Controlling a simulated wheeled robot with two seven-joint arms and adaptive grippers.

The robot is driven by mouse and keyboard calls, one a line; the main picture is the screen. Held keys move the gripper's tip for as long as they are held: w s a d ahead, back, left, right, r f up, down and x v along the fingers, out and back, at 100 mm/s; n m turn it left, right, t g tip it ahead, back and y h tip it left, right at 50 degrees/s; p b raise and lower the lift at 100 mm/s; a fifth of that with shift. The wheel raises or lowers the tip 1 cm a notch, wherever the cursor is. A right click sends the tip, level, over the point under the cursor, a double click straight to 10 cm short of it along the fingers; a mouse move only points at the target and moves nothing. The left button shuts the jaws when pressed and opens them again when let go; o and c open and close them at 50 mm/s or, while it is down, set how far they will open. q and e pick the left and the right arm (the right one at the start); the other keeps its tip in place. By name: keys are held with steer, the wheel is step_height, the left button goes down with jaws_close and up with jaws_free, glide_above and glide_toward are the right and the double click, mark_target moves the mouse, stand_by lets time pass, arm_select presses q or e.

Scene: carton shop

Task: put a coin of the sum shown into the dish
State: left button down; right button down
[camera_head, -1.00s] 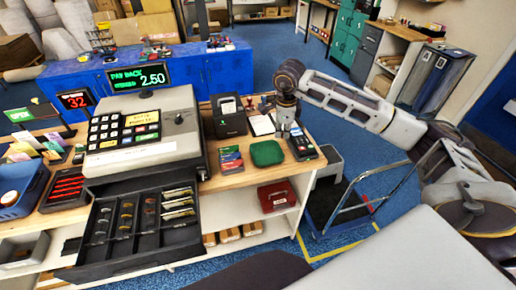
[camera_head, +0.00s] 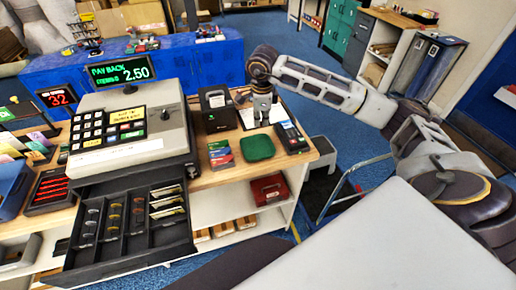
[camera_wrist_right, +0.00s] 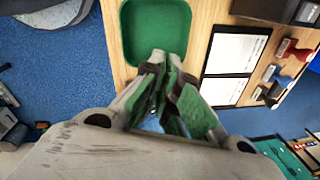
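The register display (camera_head: 122,72) reads PAY BACK 2.50. The register's drawer (camera_head: 130,258) is open, with coins (camera_head: 113,215) in several slots. The green dish (camera_head: 257,147) lies on the counter right of the register; no coin shows in it. My right gripper (camera_head: 262,117) points down just behind the dish in the head view. In the right wrist view its fingertips (camera_wrist_right: 168,62) are close together and look shut, with the dish (camera_wrist_right: 130,58) just beyond them. No coin shows between the fingers, though their inner faces are partly hidden. My left gripper is out of view.
A card reader (camera_head: 291,136) stands right of the dish and coloured cards (camera_head: 220,154) lie left of it. A black box (camera_head: 216,110) stands behind the cards. A red box (camera_head: 269,189) sits on the shelf below. A step stool (camera_head: 325,160) stands beside the counter.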

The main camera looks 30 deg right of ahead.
steer(key=shift+f, duration=0.2)
steer(key=shift+f+b, duration=1.3)
steer(key=shift+f, duration=1.55)
steer(key=c, duration=1.6)
jaws_free()
steer(key=shift+o, duration=0.2)
step_height(320, 180, up, 12)
steer(key=s, duration=0.1)
steer(key=shift+s+a, duration=0.25)
steer(key=shift+a, duration=0.1)
